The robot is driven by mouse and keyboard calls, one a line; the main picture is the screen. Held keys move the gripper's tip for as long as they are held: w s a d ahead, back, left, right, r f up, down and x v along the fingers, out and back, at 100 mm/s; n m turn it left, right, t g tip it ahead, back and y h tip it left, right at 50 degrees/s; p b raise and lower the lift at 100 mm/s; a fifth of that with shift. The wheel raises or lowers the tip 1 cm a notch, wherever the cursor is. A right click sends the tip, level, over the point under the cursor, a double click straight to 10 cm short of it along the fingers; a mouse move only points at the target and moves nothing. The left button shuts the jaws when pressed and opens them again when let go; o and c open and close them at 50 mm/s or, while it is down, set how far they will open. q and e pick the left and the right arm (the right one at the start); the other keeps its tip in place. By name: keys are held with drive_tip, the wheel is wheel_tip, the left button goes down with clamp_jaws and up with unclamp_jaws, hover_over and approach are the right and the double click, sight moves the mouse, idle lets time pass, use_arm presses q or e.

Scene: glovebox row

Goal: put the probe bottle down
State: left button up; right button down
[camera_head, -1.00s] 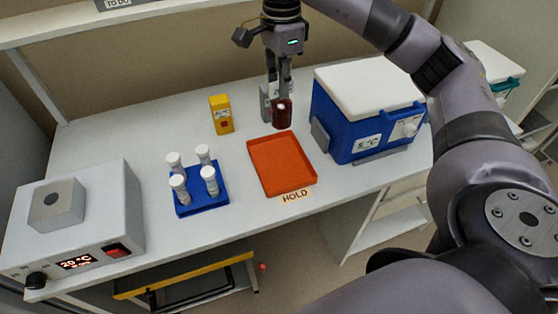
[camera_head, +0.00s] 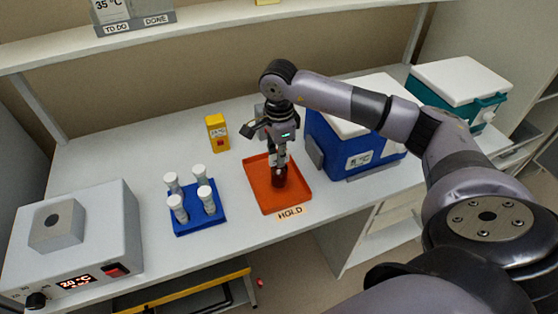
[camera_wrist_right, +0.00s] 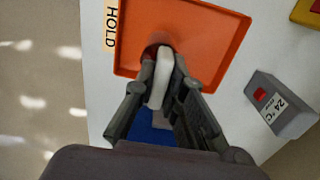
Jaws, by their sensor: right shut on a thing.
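The brown probe bottle (camera_head: 278,179) is upright over the middle of the orange HOLD tray (camera_head: 266,204). My right gripper (camera_head: 279,167) is shut on its upper part from above. I cannot tell whether the bottle's base touches the tray floor. In the right wrist view the gripper (camera_wrist_right: 163,85) has a pale part between its fingers, and a sliver of the brown bottle (camera_wrist_right: 153,49) shows against the orange tray (camera_wrist_right: 200,30). The fingers hide most of the bottle there. My left gripper is out of view.
A blue rack (camera_head: 183,228) with several white-capped vials is left of the tray. A yellow device (camera_head: 217,133) stands behind, and a grey 24 °C device (camera_wrist_right: 282,104) stands near. A blue cooler (camera_head: 340,150) is close on the right. A heater box (camera_head: 110,225) is far left.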

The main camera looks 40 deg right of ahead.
wheel_tip(320, 180, down, 3)
drive_tip(key=shift+f+p, duration=0.1)
drive_tip(key=shift+p, duration=0.2)
drive_tip(key=shift+f, duration=0.15)
drive_tip(key=c, duration=1.7)
unclamp_jaws()
drive_tip(key=shift+o, duration=0.2)
